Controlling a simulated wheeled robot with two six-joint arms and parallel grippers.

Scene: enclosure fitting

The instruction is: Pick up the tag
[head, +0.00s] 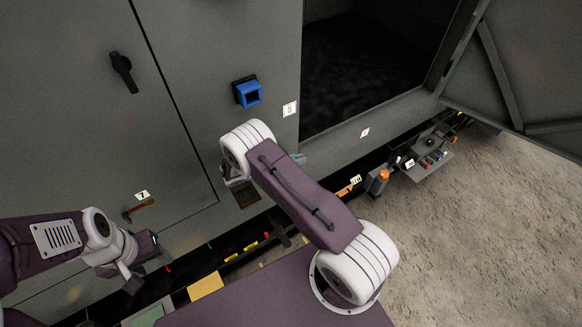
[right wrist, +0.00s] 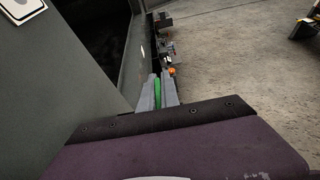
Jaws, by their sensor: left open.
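My right gripper (right wrist: 158,90) shows in the right wrist view, with its two grey fingers close together. A narrow green piece (right wrist: 157,93) fills the gap between them, and I cannot tell for certain whether it is the tag. In the head view my right arm covers most of this gripper; only a bit of grey-green shows past the arm near the cabinet front. My left gripper (head: 147,264) is open at the lower left, near the cabinet's lower edge, and I see nothing in it. White labels numbered 5 (head: 289,109) and 7 (head: 142,195) are on the cabinet.
The grey cabinet has a blue square fitting (head: 249,93), a black handle (head: 123,72) and a dark open compartment (head: 365,65). Its door (head: 535,70) stands open at right. A ledge with small parts, including an orange one (head: 383,175), runs along the base.

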